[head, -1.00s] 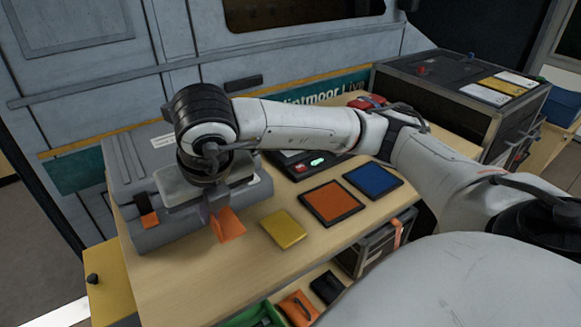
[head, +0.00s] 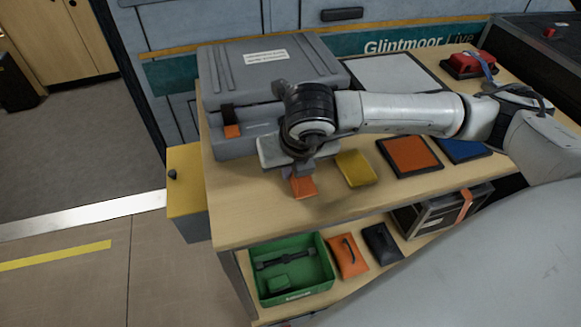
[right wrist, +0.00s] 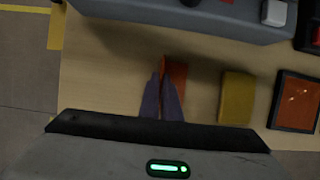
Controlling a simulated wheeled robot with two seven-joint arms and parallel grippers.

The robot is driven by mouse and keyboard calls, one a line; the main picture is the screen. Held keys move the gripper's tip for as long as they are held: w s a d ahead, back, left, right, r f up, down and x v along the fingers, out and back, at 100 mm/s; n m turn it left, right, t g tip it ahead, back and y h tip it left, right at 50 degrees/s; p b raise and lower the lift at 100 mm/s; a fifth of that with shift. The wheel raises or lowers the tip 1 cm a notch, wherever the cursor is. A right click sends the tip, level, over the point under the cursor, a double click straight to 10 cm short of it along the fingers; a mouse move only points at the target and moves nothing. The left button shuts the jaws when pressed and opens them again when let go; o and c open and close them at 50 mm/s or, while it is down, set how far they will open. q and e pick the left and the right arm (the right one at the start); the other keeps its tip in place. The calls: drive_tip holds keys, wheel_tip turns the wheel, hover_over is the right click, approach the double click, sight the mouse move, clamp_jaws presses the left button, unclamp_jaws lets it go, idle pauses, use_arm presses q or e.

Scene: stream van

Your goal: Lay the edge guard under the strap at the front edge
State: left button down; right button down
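The orange edge guard (head: 303,187) is at my right gripper (head: 301,172), over the left front part of the table top. In the right wrist view the guard (right wrist: 174,76) shows between and beyond the close-set dark fingertips (right wrist: 161,80), which look shut on it. I cannot tell whether its lower end touches the table. An orange strap (head: 464,205) runs over the dark case (head: 437,215) under the table top, at the right. Another strap (head: 229,117) with an orange end hangs on the front of the grey case (head: 266,75). My left gripper is out of view.
A yellow block (head: 356,168), an orange panel (head: 408,155) and a blue panel (head: 462,149) lie right of the guard. A green bin (head: 320,262), an orange pouch (head: 347,256) and a black pouch (head: 382,244) are on the lower shelf. A yellow box (head: 186,190) hangs at the left.

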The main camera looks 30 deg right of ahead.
drive_tip(key=shift+f, duration=0.15)
drive_tip(key=c, duration=2)
unclamp_jaws()
